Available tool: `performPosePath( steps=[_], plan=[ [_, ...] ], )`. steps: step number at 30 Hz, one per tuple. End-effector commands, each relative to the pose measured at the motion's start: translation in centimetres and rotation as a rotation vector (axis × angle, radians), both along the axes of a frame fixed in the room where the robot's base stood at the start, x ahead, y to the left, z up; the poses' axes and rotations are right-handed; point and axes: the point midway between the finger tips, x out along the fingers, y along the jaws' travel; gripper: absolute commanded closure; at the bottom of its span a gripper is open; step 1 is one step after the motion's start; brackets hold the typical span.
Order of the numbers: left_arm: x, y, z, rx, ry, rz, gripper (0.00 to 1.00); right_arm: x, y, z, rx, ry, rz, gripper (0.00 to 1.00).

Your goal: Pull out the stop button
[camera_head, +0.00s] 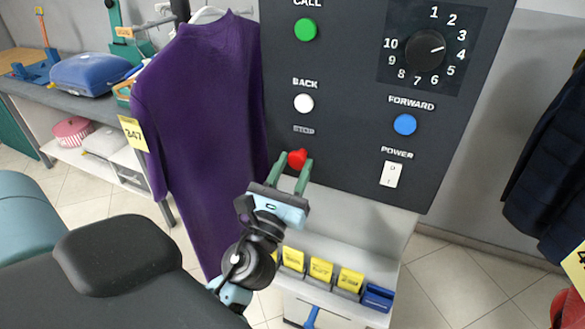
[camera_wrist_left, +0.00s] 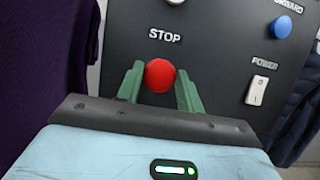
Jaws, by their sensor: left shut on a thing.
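The red stop button (camera_head: 297,158) is on the dark control panel (camera_head: 345,135), below the STOP label and the white BACK button. My left gripper (camera_head: 290,176) has its two green fingers on either side of the button. In the left wrist view the round red stop button (camera_wrist_left: 159,75) sits between the fingertips, and the left gripper (camera_wrist_left: 160,88) is shut on it. How far the button stands out from the panel cannot be told. My right gripper is not in view.
Near the stop button are the white BACK button (camera_head: 303,103), blue FORWARD button (camera_head: 405,124), POWER switch (camera_head: 391,174) and numbered dial (camera_head: 425,50). A purple sweater (camera_head: 205,130) hangs close on the left. Yellow-tagged holders (camera_head: 321,270) stand below the panel.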

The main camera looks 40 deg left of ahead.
Motion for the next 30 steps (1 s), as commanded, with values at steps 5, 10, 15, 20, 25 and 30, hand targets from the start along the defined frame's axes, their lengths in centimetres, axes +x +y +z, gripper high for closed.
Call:
performPosePath(
  steps=[5, 10, 15, 20, 25, 30],
  plan=[
    [-0.7, -0.2, 0.0, 0.001, 0.000, 0.000, 1.00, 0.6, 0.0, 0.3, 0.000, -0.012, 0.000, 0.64],
    [-0.9, -0.2, 0.0, 0.000, 0.000, 0.000, 1.00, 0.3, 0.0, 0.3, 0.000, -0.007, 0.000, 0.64],
    [-0.9, -0.2, 0.0, 0.000, 0.000, -0.001, 0.59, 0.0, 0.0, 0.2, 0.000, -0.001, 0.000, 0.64],
    [-0.9, -0.2, 0.0, 0.000, 0.000, 0.000, 0.42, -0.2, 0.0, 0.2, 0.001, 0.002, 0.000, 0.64],
    [-0.9, -0.2, 0.0, 0.000, 0.000, 0.000, 0.42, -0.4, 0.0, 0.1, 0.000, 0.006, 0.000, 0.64],
    [-1.3, -0.3, -0.4, -0.001, 0.003, 0.000, 0.42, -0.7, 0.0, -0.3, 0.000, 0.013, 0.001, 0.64]
  ],
)
